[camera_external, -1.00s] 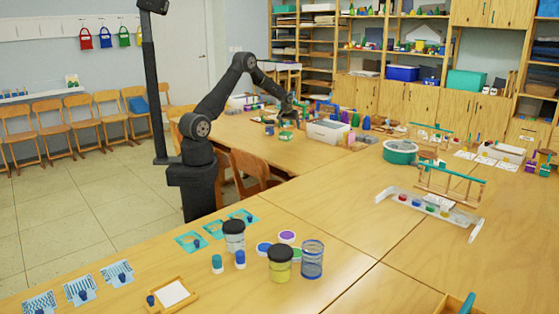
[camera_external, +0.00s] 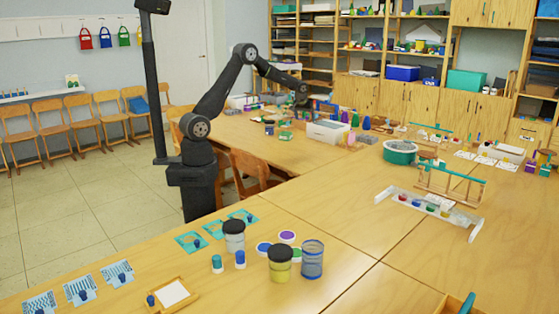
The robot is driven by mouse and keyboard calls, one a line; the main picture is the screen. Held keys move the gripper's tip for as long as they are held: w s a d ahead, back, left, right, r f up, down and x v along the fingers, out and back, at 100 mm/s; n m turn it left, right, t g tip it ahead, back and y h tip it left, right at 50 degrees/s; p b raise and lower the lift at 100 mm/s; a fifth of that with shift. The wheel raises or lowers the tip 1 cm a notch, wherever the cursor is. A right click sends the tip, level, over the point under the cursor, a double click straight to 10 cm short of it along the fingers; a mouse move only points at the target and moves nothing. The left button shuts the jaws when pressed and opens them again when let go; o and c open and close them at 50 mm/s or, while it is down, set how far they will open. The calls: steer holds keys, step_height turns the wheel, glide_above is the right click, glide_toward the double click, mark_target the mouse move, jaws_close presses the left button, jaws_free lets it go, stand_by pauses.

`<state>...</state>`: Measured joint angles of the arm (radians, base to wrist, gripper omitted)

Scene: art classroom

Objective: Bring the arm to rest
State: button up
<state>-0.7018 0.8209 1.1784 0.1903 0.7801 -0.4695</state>
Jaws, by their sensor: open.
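My gripper (camera_external: 298,100) is at the end of my black arm, above the far table (camera_external: 245,139). It is small and dark in this view, and its fingers are hard to make out. It is open, and I see nothing held in it. A small green item (camera_external: 286,136) sits on the table below and to the left of it. The arm reaches to the right from its bent elbow, with the forearm sloping gently down.
A white box (camera_external: 327,132) with colourful items stands right of the gripper. A teal round tub (camera_external: 400,152) and a white rack (camera_external: 430,212) are farther right. Jars (camera_external: 280,264) stand on the near table. A wooden chair (camera_external: 250,171) is close to my base.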

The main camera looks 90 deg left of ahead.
steer(key=w+d+m, duration=0.1)
steer(key=w+d, duration=0.4)
steer(key=d, duration=0.3)
steer(key=w+d+m, duration=0.1)
steer(key=w+d, duration=0.4)
steer(key=d, duration=0.3)
steer(key=w+d+m+t+h, duration=0.1)
steer(key=w+d+m, duration=0.1)
steer(key=w+d, duration=0.3)
steer(key=d, duration=0.3)
steer(key=s+a+n, duration=0.1)
steer(key=s+a, duration=0.4)
steer(key=a, duration=0.4)
steer(key=s+a+n, duration=0.1)
steer(key=s+a, duration=0.4)
steer(key=a, duration=0.4)
steer(key=shift+n+g+y, duration=0.3)
steer(key=shift+n+y, duration=0.1)
steer(key=shift+w, duration=0.1)
